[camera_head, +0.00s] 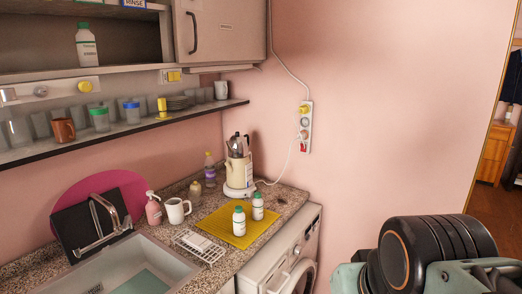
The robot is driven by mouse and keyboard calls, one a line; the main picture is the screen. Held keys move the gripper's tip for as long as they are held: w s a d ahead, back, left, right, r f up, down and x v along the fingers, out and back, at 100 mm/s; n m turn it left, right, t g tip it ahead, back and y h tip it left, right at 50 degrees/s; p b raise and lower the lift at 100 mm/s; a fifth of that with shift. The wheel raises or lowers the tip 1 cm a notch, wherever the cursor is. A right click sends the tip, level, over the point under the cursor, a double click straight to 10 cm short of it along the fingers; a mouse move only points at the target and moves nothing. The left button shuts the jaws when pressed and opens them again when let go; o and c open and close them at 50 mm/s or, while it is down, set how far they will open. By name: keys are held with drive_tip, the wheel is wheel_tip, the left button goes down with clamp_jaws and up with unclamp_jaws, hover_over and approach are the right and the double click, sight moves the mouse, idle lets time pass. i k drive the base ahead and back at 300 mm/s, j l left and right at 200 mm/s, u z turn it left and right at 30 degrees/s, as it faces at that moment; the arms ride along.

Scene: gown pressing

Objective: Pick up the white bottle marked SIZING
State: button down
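Two small white bottles with green caps stand upright side by side on a yellow mat on the counter: a left one (239,221) and a right one (257,206). A larger white bottle (86,46) with a green cap stands on the upper shelf at the left. The lettering on all of these is too small to read, so I cannot tell which is marked SIZING. Part of my arm shows at the lower right, apart from the bottles. No gripper fingers can be made out.
The yellow mat (222,233) lies near the counter's front edge, by a wire rack (200,246). The sink (175,262) is left; a white front-loading machine (290,262) is right.

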sight(239, 217)
drive_tip(key=k+j+u, duration=0.1)
drive_tip(key=j+u, duration=0.2)
drive_tip(key=u, duration=0.15)
drive_tip(key=j+u, duration=0.25)
drive_tip(key=u, duration=0.2)
drive_tip(key=j+u, duration=0.45)
drive_tip(key=l+u, duration=0.25)
drive_tip(key=l, duration=0.55)
drive_tip(key=l+u, duration=0.25)
drive_tip(key=l, duration=0.55)
drive_tip(key=k+l+z, duration=0.25)
drive_tip(key=l, duration=0.25)
drive_tip(key=l+z, duration=0.25)
drive_tip(key=l, duration=0.25)
